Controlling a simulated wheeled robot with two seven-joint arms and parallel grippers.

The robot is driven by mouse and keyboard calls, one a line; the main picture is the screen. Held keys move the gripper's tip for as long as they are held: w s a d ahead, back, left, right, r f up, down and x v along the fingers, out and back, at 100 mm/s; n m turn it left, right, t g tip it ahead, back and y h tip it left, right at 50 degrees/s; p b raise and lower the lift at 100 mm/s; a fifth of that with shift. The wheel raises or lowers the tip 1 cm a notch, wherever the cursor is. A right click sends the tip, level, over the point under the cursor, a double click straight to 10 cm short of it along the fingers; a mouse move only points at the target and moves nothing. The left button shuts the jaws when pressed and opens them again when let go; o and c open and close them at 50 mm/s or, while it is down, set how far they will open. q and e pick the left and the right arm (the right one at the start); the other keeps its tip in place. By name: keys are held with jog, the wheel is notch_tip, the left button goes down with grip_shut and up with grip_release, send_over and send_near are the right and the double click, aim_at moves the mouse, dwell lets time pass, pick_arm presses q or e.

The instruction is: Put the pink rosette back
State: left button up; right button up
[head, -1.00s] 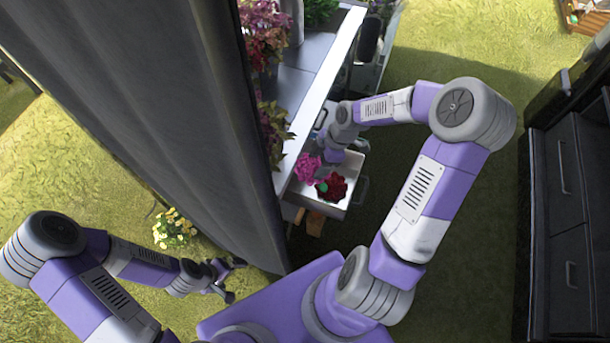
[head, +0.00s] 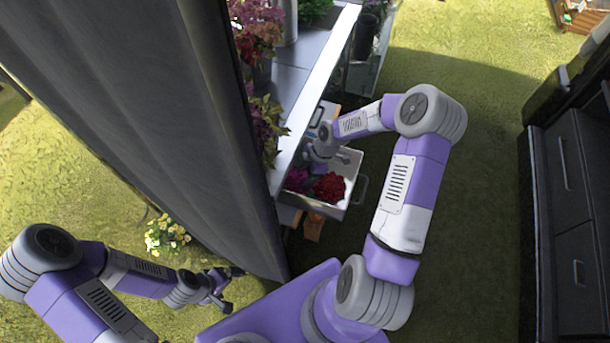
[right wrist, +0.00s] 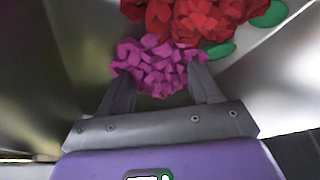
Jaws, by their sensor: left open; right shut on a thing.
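The pink rosette (head: 297,178) sits at the left inside of an open pale drawer (head: 325,208), in shadow. In the right wrist view the pink rosette (right wrist: 155,64) is between the two fingers of my right gripper (right wrist: 164,88), which is shut on it. A red rosette (head: 330,187) lies beside it in the drawer; in the right wrist view the red rosette (right wrist: 200,18) is just beyond the pink one. I cannot tell whether the pink rosette touches the drawer floor. My left gripper (head: 232,289) is open and empty, low at the left by the dark panel.
A tall dark panel (head: 150,110) stands between my arms. The drawer is under a grey counter (head: 300,55) with potted plants (head: 258,30). A yellow-flowered plant (head: 166,235) is near my left arm. A dark cabinet (head: 565,200) stands right; the grass between is open.

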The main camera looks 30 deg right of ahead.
jog(key=shift+f, duration=0.15)
jog(key=o, duration=1)
jog(key=shift+d+r, duration=0.1)
jog(key=shift+r, duration=0.35)
jog(key=p+v, duration=0.3)
jog(key=v, duration=0.8)
jog(key=shift+r+p, duration=0.25)
jog(key=shift+p, duration=0.05)
